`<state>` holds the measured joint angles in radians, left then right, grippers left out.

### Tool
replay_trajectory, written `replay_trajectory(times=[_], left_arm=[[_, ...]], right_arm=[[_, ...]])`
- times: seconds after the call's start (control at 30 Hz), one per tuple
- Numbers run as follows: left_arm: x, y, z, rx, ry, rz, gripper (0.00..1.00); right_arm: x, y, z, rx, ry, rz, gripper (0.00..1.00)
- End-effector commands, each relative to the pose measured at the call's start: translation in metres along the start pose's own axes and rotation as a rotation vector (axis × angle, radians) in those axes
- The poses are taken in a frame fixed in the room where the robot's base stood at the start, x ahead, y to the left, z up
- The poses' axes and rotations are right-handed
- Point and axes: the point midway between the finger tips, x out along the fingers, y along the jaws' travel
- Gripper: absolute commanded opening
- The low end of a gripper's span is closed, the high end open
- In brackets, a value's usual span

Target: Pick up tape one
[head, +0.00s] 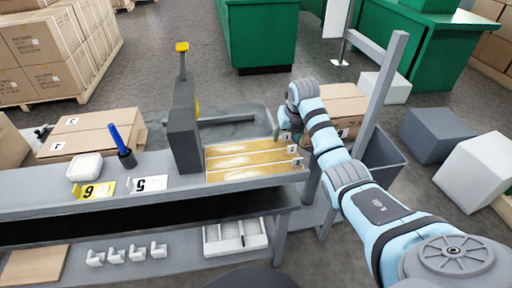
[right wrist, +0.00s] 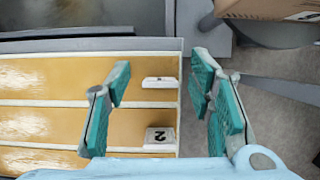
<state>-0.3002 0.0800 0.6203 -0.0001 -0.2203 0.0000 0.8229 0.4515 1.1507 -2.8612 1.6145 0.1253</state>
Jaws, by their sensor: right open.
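Three yellow-brown tape strips (head: 240,161) lie side by side in pale-edged lanes on the bench. White tags stand at their right ends. In the right wrist view one tag (right wrist: 160,136) reads 2; the tag (right wrist: 160,82) above it is seen nearly edge-on and its number is not readable. I cannot tell for certain which strip is tape one. My right gripper (right wrist: 161,76) is open and empty, its teal-padded fingers on either side of the unreadable tag. In the head view my right gripper (head: 282,133) is above the strips' far right end, partly hidden by my arm. My left gripper is not in view.
A grey upright block (head: 184,125) stands at the strips' left end. Left of it are number cards 5 (head: 150,184) and 6 (head: 94,190), a white bowl (head: 84,167) and a blue-handled tool (head: 121,146). A grey bin (head: 383,160) and post (head: 375,100) stand right of the bench.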

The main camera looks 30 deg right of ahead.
Motion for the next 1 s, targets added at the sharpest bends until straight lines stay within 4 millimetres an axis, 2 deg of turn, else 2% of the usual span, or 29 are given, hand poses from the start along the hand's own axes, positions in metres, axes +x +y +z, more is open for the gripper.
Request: replay_trajectory(times=[0.07,0.27,0.3,0.77,0.87,1.0], left_arm=[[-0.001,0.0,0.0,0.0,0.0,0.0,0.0],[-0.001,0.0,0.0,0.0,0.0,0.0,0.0],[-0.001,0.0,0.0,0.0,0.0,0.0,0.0],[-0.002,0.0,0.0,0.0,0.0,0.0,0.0],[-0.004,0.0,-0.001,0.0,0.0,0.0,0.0],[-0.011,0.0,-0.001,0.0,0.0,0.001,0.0]], right_arm=[[-0.001,0.0,0.0,0.0,0.0,0.0,0.48],[-0.001,0.0,0.0,0.0,0.0,0.0,0.18],[-0.001,0.0,0.0,0.0,0.0,0.0,0.15],[-0.003,0.0,0.001,0.0,0.001,0.0,0.13],[-0.01,0.0,0.004,0.0,-0.001,0.0,0.13],[-0.032,0.0,0.014,0.001,-0.003,0.0,0.13]])
